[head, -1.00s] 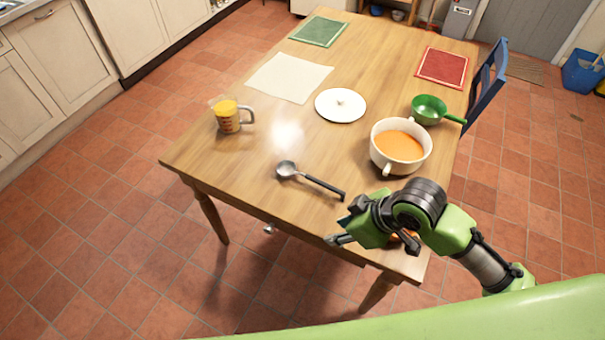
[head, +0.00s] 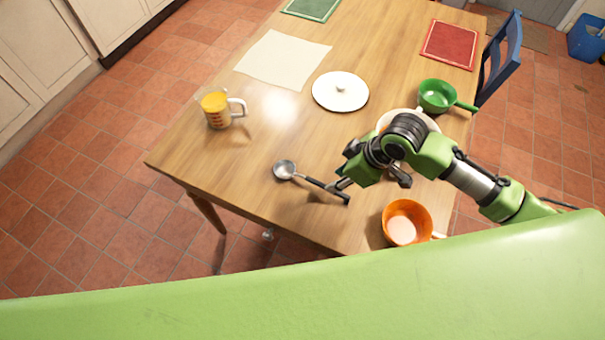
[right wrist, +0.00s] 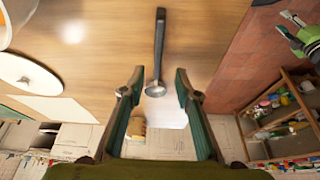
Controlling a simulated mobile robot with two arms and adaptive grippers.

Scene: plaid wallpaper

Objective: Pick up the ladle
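The ladle (head: 312,182) lies on the wooden table near its front edge. Its round metal bowl points left and its dark handle points right. My right gripper (head: 340,178) is at the handle end in the head view, fingers apart. In the right wrist view, the open fingers of my right gripper (right wrist: 159,74) stand either side of the ladle (right wrist: 159,45), with nothing gripped. I cannot tell the exact height above the table. My left gripper (right wrist: 290,27) shows at the right wrist view's upper right, fingers apart and empty; it is outside the head view.
An orange cup (head: 405,205) stands right of the ladle, near the table (head: 235,180) edge. A white pot (head: 383,121) is mostly hidden behind my right arm. A green pan (head: 438,96), white lid (head: 340,91) and measuring cup (head: 216,109) stand farther back. The table left of the ladle is clear.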

